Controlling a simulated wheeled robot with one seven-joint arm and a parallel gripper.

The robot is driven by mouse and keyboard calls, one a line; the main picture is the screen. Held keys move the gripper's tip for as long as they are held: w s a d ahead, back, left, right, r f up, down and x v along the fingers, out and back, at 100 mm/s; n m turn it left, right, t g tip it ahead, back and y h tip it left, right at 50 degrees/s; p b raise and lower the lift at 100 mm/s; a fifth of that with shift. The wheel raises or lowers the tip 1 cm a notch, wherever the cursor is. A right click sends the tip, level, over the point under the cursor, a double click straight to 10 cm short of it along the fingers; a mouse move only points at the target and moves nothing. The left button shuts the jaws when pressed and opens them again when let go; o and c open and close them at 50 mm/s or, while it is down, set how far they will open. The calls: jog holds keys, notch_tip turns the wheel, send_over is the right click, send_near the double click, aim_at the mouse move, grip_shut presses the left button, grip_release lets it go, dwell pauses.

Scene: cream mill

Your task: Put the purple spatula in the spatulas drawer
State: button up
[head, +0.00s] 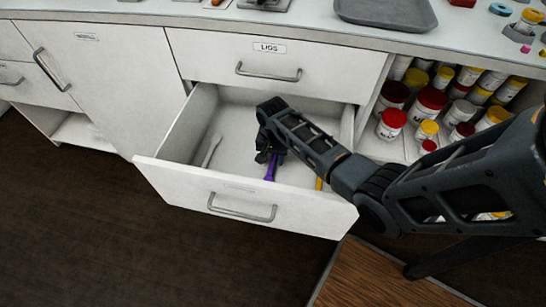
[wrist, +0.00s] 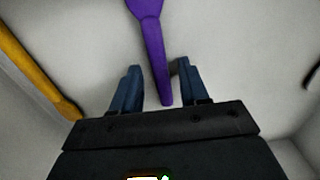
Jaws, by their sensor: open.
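The purple spatula (head: 271,168) lies inside the open drawer (head: 185,187), near its middle. The label on this drawer's front is too small to read. In the wrist view the spatula (wrist: 152,48) runs from the top edge down between my fingers, its handle end between the fingertips. My gripper (wrist: 155,75) is open, with a finger on each side of the handle and visible gaps. In the head view my gripper (head: 268,152) is down inside the drawer and hides part of the spatula.
A yellow-handled tool (wrist: 38,72) lies along one drawer side, and a pale utensil (head: 211,150) lies at the left. The closed LIDS drawer (head: 275,60) is above. An open shelf of jars (head: 430,100) is at the right. A grey tray (head: 385,12) sits on the counter.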

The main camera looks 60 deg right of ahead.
aim_at(273, 161)
notch_tip(273, 161, up, 12)
jog(key=p, duration=0.2)
jog(key=shift+f, duration=0.1)
